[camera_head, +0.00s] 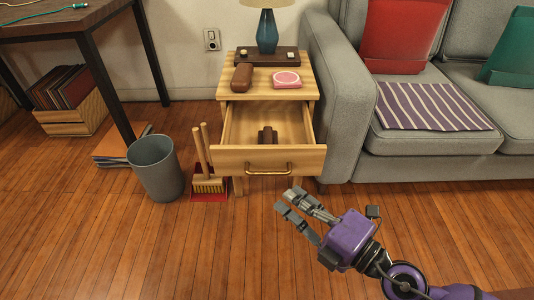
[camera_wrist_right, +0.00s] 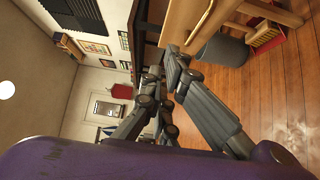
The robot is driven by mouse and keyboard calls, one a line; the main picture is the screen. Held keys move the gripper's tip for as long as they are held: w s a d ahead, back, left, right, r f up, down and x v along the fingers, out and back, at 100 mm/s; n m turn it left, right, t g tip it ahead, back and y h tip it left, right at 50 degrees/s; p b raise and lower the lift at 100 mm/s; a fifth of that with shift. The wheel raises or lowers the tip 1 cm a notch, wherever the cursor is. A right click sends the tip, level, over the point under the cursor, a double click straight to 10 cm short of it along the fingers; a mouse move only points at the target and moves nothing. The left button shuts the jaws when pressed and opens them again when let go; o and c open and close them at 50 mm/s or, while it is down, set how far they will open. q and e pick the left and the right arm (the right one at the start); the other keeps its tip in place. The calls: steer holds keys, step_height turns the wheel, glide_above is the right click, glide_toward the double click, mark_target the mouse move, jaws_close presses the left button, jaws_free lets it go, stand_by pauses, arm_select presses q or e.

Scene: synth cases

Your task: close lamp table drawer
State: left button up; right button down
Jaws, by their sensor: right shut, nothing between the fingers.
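The wooden lamp table (camera_head: 312,82) stands against the wall beside the sofa. Its drawer (camera_head: 235,158) is pulled well out, with a small brown object (camera_head: 267,134) inside. The front carries a brass bar handle (camera_head: 268,173). My right gripper (camera_head: 284,201) is shut and empty, in front of and below the drawer front near the handle's right end, apart from it. In the right wrist view its fingers (camera_wrist_right: 160,80) point toward the wall, with light wood, apparently the drawer front (camera_wrist_right: 185,22), close by. My left gripper is not in view.
A grey bin (camera_head: 156,168) and a broom with red dustpan (camera_head: 208,188) stand left; the grey sofa (camera_head: 338,110) is close right. The front floor is clear.

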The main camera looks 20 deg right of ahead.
arm_select(q)
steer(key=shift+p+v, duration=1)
steer(key=shift+p, duration=0.1)
arm_select(e)
glide_above(261, 162)
steer(key=s+a, duration=0.1)
steer(key=s, duration=0.4)
steer(key=shift+w+a, duration=0.15)
steer(key=shift+w+r, duration=0.1)
